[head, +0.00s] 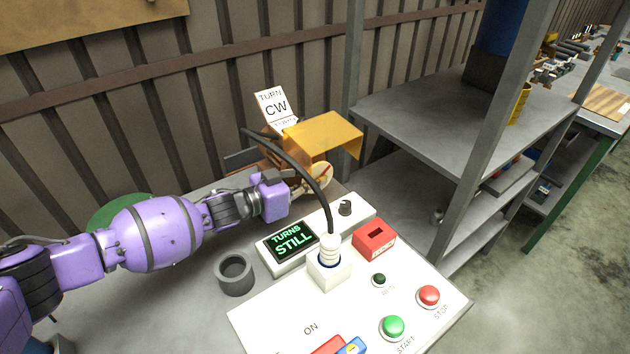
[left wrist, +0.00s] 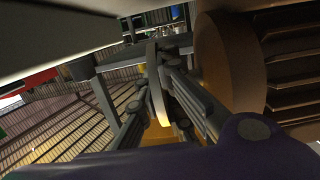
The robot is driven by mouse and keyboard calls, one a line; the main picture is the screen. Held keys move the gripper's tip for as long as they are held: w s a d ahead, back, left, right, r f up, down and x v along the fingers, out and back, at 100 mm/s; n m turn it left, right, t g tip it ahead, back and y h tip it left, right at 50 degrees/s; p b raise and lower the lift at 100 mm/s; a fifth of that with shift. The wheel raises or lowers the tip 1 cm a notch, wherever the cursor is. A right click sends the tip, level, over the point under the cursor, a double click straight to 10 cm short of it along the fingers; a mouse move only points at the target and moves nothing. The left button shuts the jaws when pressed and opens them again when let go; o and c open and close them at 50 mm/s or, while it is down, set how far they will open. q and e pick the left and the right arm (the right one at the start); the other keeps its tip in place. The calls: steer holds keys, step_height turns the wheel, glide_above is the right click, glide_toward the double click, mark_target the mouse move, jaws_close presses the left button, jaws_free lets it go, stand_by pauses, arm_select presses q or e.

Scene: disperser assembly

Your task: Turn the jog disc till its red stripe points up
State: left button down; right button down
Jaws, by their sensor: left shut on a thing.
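The jog disc (head: 324,175) is a pale cream disc standing on edge under the yellow hood (head: 325,138). A little red shows on its face, but which way the stripe points is too small to tell. My left gripper (head: 298,185) reaches it from the left and is shut on its rim; its fingers are small and partly hidden in the head view. In the left wrist view the disc (left wrist: 154,85) shows nearly edge-on at the gripper's fingers (left wrist: 168,75). A card (head: 275,108) behind reads "TURN CW". The display (head: 290,240) reads "TURNS STILL". My right gripper is not in view.
A black cable (head: 310,165) arches close by my left gripper down to a white plug (head: 330,250) on the panel. A grey cup (head: 235,273), a red box (head: 374,237), and green (head: 393,326) and red (head: 429,295) buttons stand in front. Metal shelving (head: 470,110) is at right.

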arm_select(q)
steer(key=c, duration=1.9)
jaws_free()
steer(key=v, duration=1)
steer(key=shift+s+a, duration=0.25)
steer(key=shift+a, duration=0.05)
steer(key=shift+s+a+r, duration=0.1)
steer(key=shift+s+a, duration=0.3)
steer(key=shift+a, duration=0.1)
